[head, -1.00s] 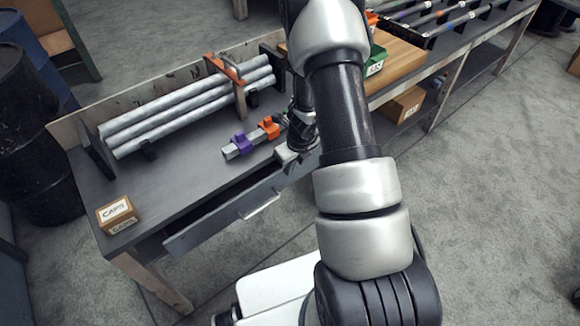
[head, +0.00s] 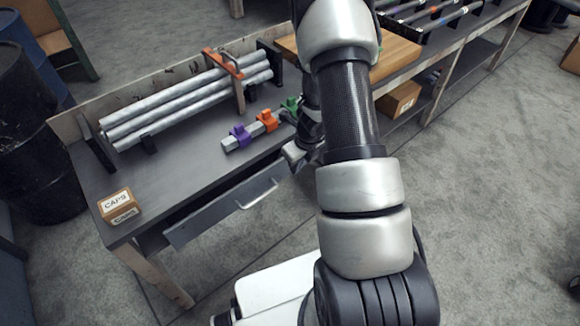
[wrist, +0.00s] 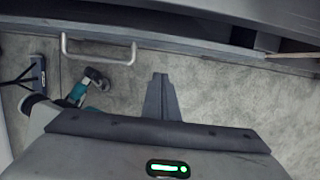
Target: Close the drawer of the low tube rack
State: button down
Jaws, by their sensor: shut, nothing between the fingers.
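The grey drawer (head: 215,220) of the low rack stands partly pulled out below the worktop, with a dark gap behind its front. Its pale bar handle (head: 262,194) faces outward. In the wrist view the drawer front (wrist: 200,46) crosses the top, with the handle (wrist: 97,58) to the left. My gripper (head: 293,156) is near the drawer's right end, by the worktop's front edge. In the wrist view my gripper's fingers (wrist: 160,78) are together and empty, over the floor, to the right of the handle and apart from it in the picture. My arm hides part of the bench.
Grey tubes (head: 185,105) lie in a rack on the worktop (head: 170,185). A bar with purple, orange and green clips (head: 240,138) lies near my gripper. A caps box (head: 118,206) sits at the left corner. The floor in front of the drawer is partly open.

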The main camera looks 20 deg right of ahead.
jog(key=a+p+v, duration=0.1)
jog(key=p+v, duration=0.2)
jog(key=v, duration=0.6)
jog(key=s+a+f+n+t+y+b, duration=0.1)
jog(key=s+a+f+n+y+b, duration=0.15)
jog(key=s+f+y+b, duration=0.6)
jog(key=d+f+m+t+h, duration=0.35)
jog(key=d+t, duration=0.25)
jog(key=t, duration=0.8)
jog(key=w+a+n, duration=0.1)
jog(key=w+a, duration=0.3)
jog(key=w, duration=0.9)
jog(key=shift+w+b, duration=0.2)
jog(key=shift+b, duration=0.25)
